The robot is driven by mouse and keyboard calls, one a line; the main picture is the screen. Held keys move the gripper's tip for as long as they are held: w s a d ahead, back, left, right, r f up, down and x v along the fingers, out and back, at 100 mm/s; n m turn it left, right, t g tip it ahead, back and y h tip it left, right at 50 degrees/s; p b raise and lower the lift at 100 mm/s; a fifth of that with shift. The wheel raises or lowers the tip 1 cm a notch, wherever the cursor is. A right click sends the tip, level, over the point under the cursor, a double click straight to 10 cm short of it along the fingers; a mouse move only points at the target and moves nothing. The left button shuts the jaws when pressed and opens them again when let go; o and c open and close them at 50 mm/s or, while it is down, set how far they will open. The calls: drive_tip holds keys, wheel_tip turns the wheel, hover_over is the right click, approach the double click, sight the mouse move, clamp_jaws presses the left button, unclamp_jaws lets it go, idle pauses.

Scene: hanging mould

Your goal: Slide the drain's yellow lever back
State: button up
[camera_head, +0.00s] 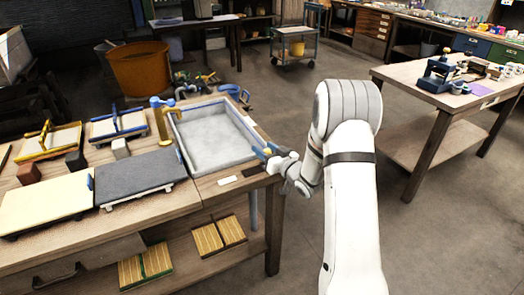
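A shallow grey vat (213,140) with blue-edged walls is set in the workbench at the centre left. A yellow upright fitting (161,126) with a blue top stands at the vat's left edge; I cannot tell whether it belongs to the drain. My gripper (264,152) is at the vat's right edge, low near the bench corner. Small blue parts show at its tip. The fingers are too small to tell whether they are open or hold anything. No separate yellow drain lever can be made out; it may be hidden by my gripper.
A dark felt-covered board (137,176) and a cream board (45,204) lie left of the vat. A white block (227,180) lies at the front edge. Tools (205,79) lie behind the vat. Open floor separates the bench from a right-hand table (420,88).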

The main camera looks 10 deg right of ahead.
drive_tip(key=shift+s+a, duration=0.1)
drive_tip(key=shift+a, duration=0.05)
drive_tip(key=shift+s, duration=0.15)
drive_tip(key=v, duration=0.7)
drive_tip(key=shift+s, duration=0.15)
